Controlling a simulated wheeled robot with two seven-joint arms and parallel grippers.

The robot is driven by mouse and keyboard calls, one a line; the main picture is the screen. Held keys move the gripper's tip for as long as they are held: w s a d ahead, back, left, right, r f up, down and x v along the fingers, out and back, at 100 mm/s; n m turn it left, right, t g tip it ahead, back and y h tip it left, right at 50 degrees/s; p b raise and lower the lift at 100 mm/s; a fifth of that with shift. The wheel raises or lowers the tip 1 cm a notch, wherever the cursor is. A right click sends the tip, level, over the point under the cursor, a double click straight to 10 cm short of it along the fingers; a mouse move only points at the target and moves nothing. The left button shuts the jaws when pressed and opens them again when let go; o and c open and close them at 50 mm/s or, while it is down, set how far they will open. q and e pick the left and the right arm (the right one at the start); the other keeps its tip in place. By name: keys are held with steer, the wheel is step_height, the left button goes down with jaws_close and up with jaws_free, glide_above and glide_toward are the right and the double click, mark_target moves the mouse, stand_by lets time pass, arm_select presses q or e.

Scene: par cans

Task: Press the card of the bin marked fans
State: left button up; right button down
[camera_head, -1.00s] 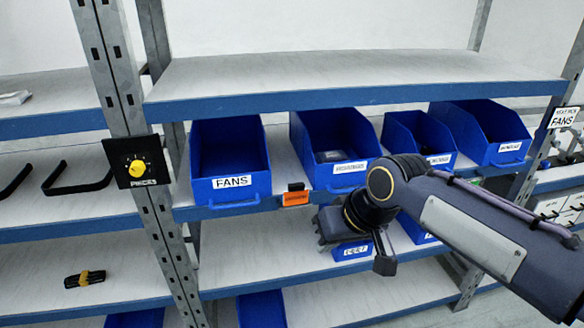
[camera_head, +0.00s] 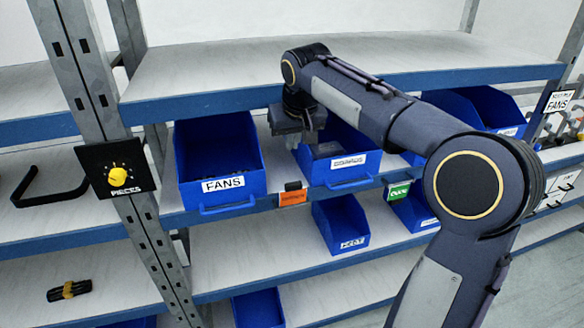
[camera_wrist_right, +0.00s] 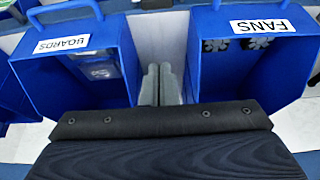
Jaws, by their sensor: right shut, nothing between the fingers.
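The blue bin marked FANS (camera_head: 222,203) stands on the middle shelf in the head view. In the right wrist view it is on the right (camera_wrist_right: 298,62), with fans visible inside. An orange card (camera_head: 292,197) with a small black piece above it sits on the shelf edge, just right of that bin; its print is unreadable. My right gripper (camera_head: 308,138) is above and behind the card, near the gap between two bins. In the wrist view its fingers (camera_wrist_right: 160,78) are shut and empty, between the fans bin and the boards bin (camera_wrist_right: 125,62). My left gripper is out of view.
The boards bin (camera_head: 345,176) is right of the orange card. A green card (camera_head: 398,190) sits farther right on the same edge. A pieces dial (camera_head: 117,177) is on the left upright. Smaller bins (camera_head: 340,225) stand below. The upper shelf (camera_head: 280,70) is empty.

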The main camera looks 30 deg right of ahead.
glide_above(293, 194)
steer(key=w+d, duration=0.2)
steer(key=w, duration=0.3)
steer(key=f, duration=0.9)
steer(key=shift+a+f+p, duration=0.15)
steer(key=shift+a+p, duration=0.1)
steer(key=shift+p, duration=0.1)
steer(key=s, duration=0.2)
steer(key=s+a, duration=0.1)
steer(key=shift+s, duration=0.35)
steer(key=shift+f, duration=0.1)
